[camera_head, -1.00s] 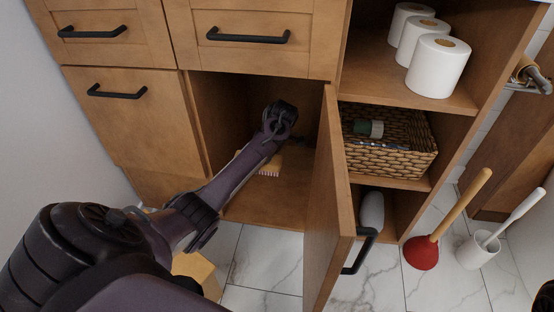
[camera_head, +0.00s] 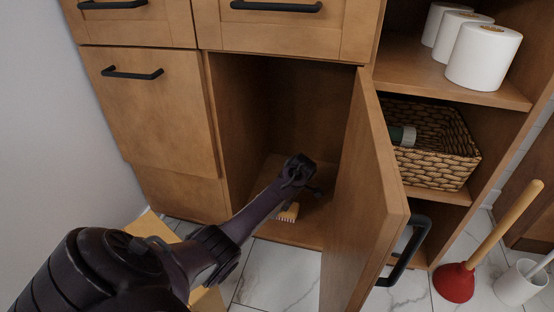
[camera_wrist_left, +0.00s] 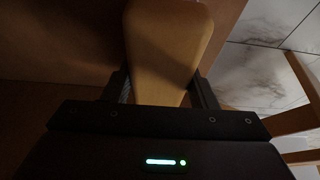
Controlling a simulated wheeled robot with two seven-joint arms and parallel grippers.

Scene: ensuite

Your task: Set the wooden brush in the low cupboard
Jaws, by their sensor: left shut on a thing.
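The low cupboard (camera_head: 245,120) is open, its door (camera_head: 368,200) swung out to the right. My left arm reaches in from the lower left, and my left gripper (camera_head: 305,184) is inside, low over the cupboard floor (camera_head: 290,234). The wooden brush (camera_head: 288,212) shows below the gripper with pale bristles, near the front of the floor; I cannot tell whether it touches. In the left wrist view the brush's wooden body (camera_wrist_left: 168,45) lies between the two dark fingers (camera_wrist_left: 160,88), which are shut on it. My right gripper is out of view.
The open door with its black handle (camera_head: 407,250) stands close right of my arm. Shelves to the right hold toilet rolls (camera_head: 484,56) and a wicker basket (camera_head: 437,148). A red plunger (camera_head: 454,282) and a white brush holder (camera_head: 520,284) stand on the tiles.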

